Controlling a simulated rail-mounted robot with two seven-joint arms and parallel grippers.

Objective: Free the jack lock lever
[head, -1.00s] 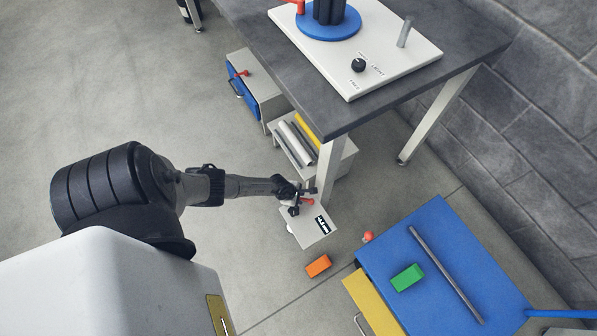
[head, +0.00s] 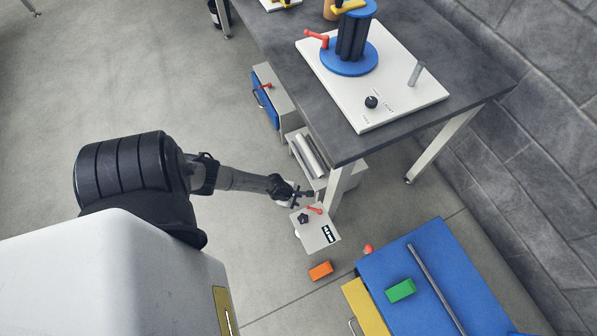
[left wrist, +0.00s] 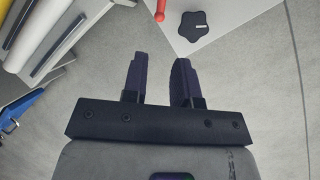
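A white box (head: 318,240) with a black-and-white label stands on the floor by the table leg. On its top are a red lever (head: 314,210) and a black star knob (head: 303,218). In the left wrist view the red lever (left wrist: 160,10) and the knob (left wrist: 194,26) show at the top edge, the lever partly cut off. My left gripper (head: 306,194) is just behind the box top, apart from the lever. Its fingers (left wrist: 160,68) are open with nothing between them. The label is too small to read surely. My right gripper is not in view.
The dark table (head: 400,130) carries a white plate (head: 350,110) with a blue-based stand and another red lever (head: 316,38). A shelf with rolls (head: 308,155) is close behind the gripper. An orange block (head: 320,271) lies in front of the box. A blue bench (head: 385,265) stands right.

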